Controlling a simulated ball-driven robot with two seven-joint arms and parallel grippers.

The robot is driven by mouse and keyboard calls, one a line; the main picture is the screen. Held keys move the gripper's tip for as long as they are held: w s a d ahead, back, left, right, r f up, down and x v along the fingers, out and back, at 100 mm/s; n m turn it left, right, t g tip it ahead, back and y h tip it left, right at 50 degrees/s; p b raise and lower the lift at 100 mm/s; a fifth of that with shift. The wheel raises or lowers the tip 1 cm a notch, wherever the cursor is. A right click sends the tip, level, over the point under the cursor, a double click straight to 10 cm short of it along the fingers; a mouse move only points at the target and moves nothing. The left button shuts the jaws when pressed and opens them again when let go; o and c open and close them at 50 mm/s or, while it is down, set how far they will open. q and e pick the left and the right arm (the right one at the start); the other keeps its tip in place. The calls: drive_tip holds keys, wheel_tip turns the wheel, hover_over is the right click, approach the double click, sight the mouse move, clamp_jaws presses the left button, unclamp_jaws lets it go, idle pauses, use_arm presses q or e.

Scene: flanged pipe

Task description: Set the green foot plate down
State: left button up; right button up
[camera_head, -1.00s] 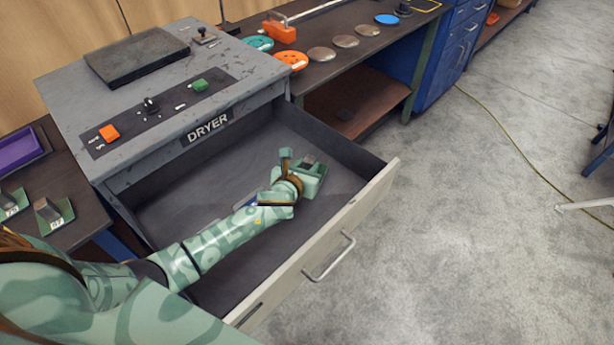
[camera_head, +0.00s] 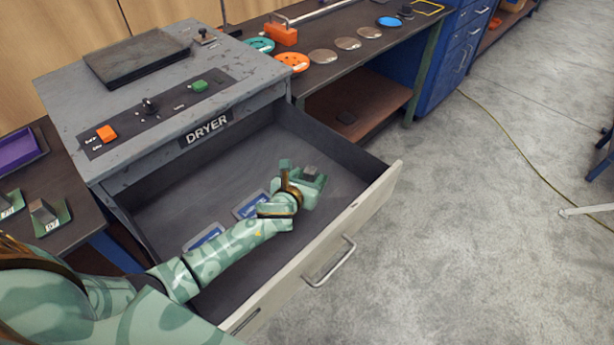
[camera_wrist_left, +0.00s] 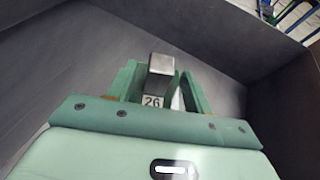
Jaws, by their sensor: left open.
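The green foot plate (camera_head: 316,184) is on the floor of the open dryer drawer, toward its right end. It carries a grey metal block (camera_head: 310,172), which also shows in the left wrist view (camera_wrist_left: 160,66) above a white "26" label (camera_wrist_left: 152,101). My left gripper (camera_head: 298,172) is open, with its green fingers on either side of the block. A narrow gap shows beside the right finger in the wrist view. The plate's underside and most of its edge are hidden. My right gripper is not in view.
The drawer front (camera_head: 330,240) and side walls surround my left forearm. Two blue-edged rectangles (camera_head: 250,204) lie on the drawer floor. Two similar green plates with blocks (camera_head: 45,214) stand on the left table. The dryer top (camera_head: 150,70) rises behind.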

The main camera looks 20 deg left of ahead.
use_arm(q)
drive_tip(key=p+v, duration=0.3)
drive_tip(key=v, duration=0.8)
drive_tip(key=shift+s+p, duration=0.3)
drive_tip(key=shift+r, duration=0.1)
idle(0.3)
